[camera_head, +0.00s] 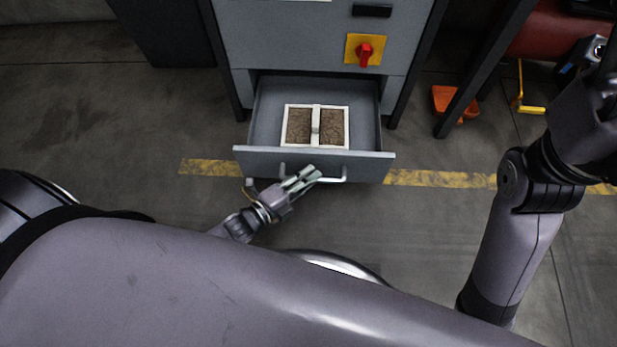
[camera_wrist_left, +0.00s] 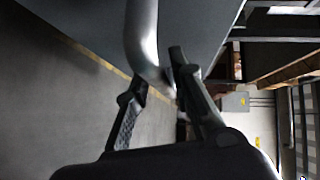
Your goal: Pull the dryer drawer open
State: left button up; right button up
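The dryer drawer (camera_head: 262,112) is pulled well out of the grey cabinet, and its inside shows from above. Its front panel (camera_head: 370,166) carries a pale bar handle (camera_head: 335,180). My left gripper (camera_head: 312,174) is at the middle of this handle, with its fingers close together around the bar. In the left wrist view the curved handle (camera_wrist_left: 143,35) runs down between the two fingers (camera_wrist_left: 158,72). The exact contact is partly hidden there. My right arm shows at the right of the head view, but its fingers are out of view.
A two-part tray with a white frame (camera_head: 316,146) and brown contents lies in the drawer. A red switch (camera_head: 365,52) on a yellow plate is on the cabinet. A yellow line (camera_head: 430,178) crosses the floor. An orange item (camera_head: 455,102) lies by a dark leg at right.

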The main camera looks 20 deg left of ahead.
pick_arm(q)
jog(key=v, duration=1.2)
dwell(0.3)
